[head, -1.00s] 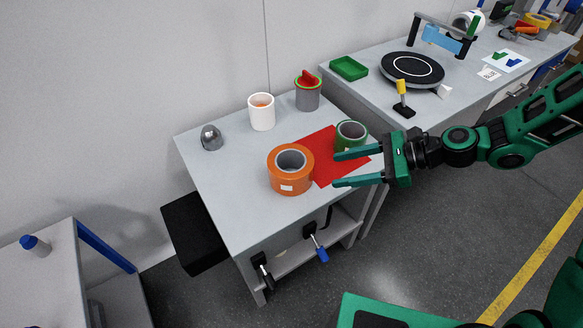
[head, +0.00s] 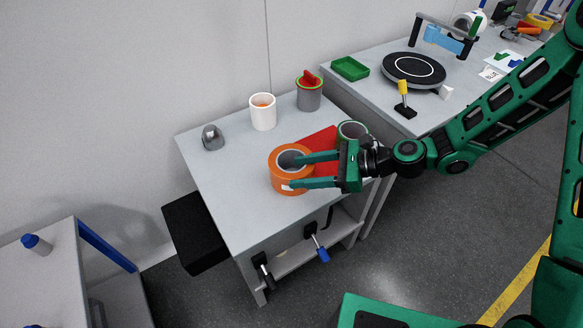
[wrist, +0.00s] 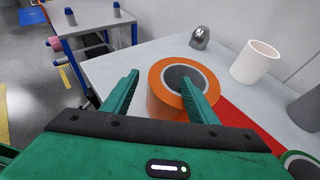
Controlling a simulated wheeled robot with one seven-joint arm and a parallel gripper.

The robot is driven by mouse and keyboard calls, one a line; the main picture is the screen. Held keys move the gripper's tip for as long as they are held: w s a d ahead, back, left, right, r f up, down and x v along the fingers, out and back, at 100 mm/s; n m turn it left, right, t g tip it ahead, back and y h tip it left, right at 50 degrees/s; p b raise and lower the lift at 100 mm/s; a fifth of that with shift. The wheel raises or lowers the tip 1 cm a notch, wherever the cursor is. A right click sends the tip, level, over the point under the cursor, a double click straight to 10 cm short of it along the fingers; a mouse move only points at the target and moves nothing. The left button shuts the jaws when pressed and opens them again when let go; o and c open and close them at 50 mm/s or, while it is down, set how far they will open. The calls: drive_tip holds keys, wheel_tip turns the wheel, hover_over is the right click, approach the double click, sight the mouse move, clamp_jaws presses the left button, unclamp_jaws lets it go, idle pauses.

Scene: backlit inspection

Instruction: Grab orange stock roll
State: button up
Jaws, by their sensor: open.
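The orange stock roll (head: 278,178) stands on its flat side on the grey table, at the left edge of a red sheet. Its dark centre hole faces up. In the wrist view the orange roll (wrist: 158,104) lies just beyond and between my fingers. My gripper (head: 300,170) is open and empty. In the head view its two fingers overlap the roll's right side, one across the hole and one near the front wall. I cannot tell whether either finger touches it.
A green roll (head: 352,130) stands right of the orange one on the red sheet (head: 322,141). A white cup (head: 263,112), a grey cup (head: 309,97) and a metal piece (head: 212,138) stand farther back. The table's left front is clear.

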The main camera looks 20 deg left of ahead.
drive_tip(key=shift+x, duration=0.8)
